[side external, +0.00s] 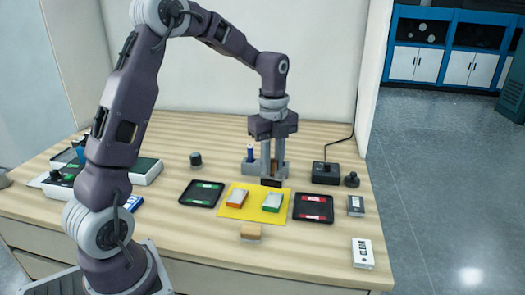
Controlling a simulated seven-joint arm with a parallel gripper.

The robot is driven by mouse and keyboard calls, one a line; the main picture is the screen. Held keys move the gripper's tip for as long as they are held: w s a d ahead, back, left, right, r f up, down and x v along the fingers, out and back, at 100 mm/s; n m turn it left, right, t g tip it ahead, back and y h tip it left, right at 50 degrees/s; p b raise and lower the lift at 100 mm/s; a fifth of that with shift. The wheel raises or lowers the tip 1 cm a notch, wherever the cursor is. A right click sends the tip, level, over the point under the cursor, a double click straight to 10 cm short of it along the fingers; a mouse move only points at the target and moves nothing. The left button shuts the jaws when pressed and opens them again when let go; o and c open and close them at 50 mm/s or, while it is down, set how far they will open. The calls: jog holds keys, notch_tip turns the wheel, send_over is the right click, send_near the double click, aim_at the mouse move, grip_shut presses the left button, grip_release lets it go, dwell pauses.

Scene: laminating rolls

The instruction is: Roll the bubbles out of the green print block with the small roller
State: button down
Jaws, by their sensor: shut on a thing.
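The green print block (273,202), white on top with a green lower edge, lies on the right half of a yellow mat (256,211). An orange print block (237,198) lies to its left on the same mat. My gripper (272,174) points down just behind the mat, shut on a dark piece that appears to be the small roller (271,183). This piece is low behind the green block and apart from it in the picture. Its handle is mostly hidden between the fingers, and bubbles are too small to make out.
A grey stand (250,170) with a blue-handled tool (250,153) is beside my gripper. A green-labelled black tray (203,194) and a red-labelled black tray (314,208) flank the mat. A tan block (251,232) sits in front. A black box (325,174) stands right.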

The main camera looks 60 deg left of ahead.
aim_at(272, 182)
jog(key=shift+f, duration=2.7)
jog(key=shift+f, duration=0.4)
jog(key=shift+w+a, duration=0.1)
